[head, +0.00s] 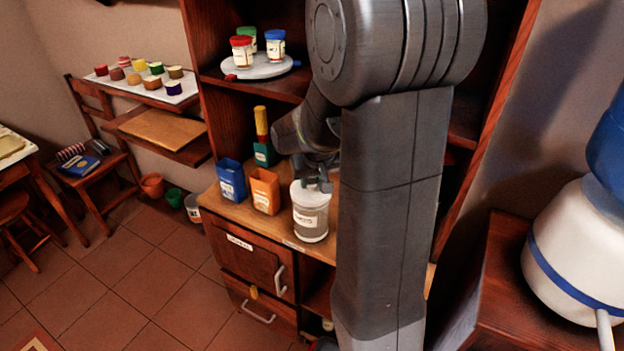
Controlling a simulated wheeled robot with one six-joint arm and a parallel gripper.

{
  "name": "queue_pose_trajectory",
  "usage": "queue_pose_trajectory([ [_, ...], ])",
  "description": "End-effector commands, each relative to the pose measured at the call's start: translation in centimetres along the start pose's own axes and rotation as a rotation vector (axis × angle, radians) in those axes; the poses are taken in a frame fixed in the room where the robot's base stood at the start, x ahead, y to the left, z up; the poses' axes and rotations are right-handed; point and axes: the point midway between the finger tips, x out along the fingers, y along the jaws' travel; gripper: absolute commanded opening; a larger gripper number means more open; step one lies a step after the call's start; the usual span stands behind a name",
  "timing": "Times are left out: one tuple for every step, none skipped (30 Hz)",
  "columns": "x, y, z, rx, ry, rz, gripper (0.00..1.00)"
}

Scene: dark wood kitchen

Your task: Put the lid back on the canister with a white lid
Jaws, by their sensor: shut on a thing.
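The clear canister (311,222) with a pale label stands upright on the wooden counter, near its front edge. The white lid (309,197) is at the canister's top, roughly level and lined up with the rim. I cannot tell whether it is seated or a hair above it. My gripper (317,184) is above the canister, its grey fingers shut on the white lid's top. My arm hides the counter to the right of and behind the canister.
An orange box (264,191) and a blue box (231,181) stand left of the canister. A green bottle (263,151) with a yellow top stands behind them. A round tray (262,69) with several jars is on the shelf above. A water dispenser (577,250) is at right.

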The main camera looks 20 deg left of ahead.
Motion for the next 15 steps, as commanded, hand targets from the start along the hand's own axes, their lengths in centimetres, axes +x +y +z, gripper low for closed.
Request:
queue_pose_trajectory([
  [-0.01, 0.0, -0.01, 0.0, 0.0, 0.0, 0.06],
  [-0.01, 0.0, -0.01, 0.0, 0.0, 0.0, 0.06],
  [-0.01, 0.0, -0.01, 0.0, 0.0, 0.0, 0.06],
  [-0.01, 0.0, -0.01, 0.0, 0.0, 0.0, 0.06],
  [-0.01, 0.0, -0.01, 0.0, 0.0, 0.0, 0.06],
  [-0.01, 0.0, -0.01, 0.0, 0.0, 0.0, 0.35],
  [-0.01, 0.0, -0.01, 0.0, 0.0, 0.0, 0.41],
  [-0.01, 0.0, -0.01, 0.0, 0.0, 0.0, 0.47],
  [-0.01, 0.0, -0.01, 0.0, 0.0, 0.0, 0.53],
  [-0.01, 0.0, -0.01, 0.0, 0.0, 0.0, 0.53],
  [-0.01, 0.0, -0.01, 0.0, 0.0, 0.0, 0.53],
  [-0.01, 0.0, -0.01, 0.0, 0.0, 0.0, 0.53],
  [-0.01, 0.0, -0.01, 0.0, 0.0, 0.0, 0.53],
  [-0.01, 0.0, -0.01, 0.0, 0.0, 0.0, 0.53],
  [-0.01, 0.0, 0.0, 0.0, 0.0, 0.0, 0.53],
])
